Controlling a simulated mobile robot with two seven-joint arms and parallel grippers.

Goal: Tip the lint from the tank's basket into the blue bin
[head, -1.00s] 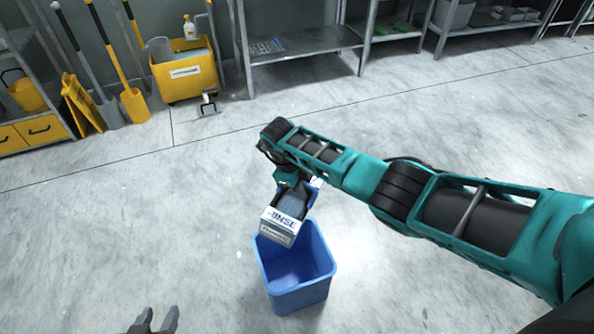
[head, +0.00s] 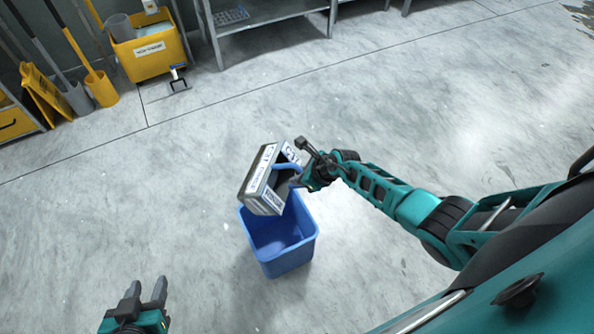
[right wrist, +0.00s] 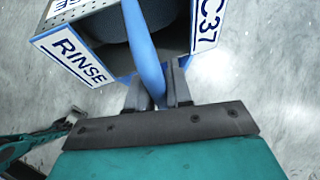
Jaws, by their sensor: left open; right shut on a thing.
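The basket (head: 262,181) is a grey box with white labels and a blue handle. It hangs tilted above the blue bin (head: 280,268), partly over its back opening. My right gripper (head: 301,178) is shut on the basket's blue handle. In the right wrist view the handle passes between the fingers (right wrist: 158,92), and the basket (right wrist: 80,58) shows a RINSE label and a C37 label. A dark grey mass, perhaps lint, shows inside the basket. The visible inside of the bin looks empty. My left gripper (head: 146,291) is open and empty at the lower left, apart from the bin.
A yellow bucket (head: 152,58), a yellow floor sign (head: 45,95) and long-handled tools stand along the back wall. A metal shelf (head: 270,22) stands at the back. The floor around the bin is clear.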

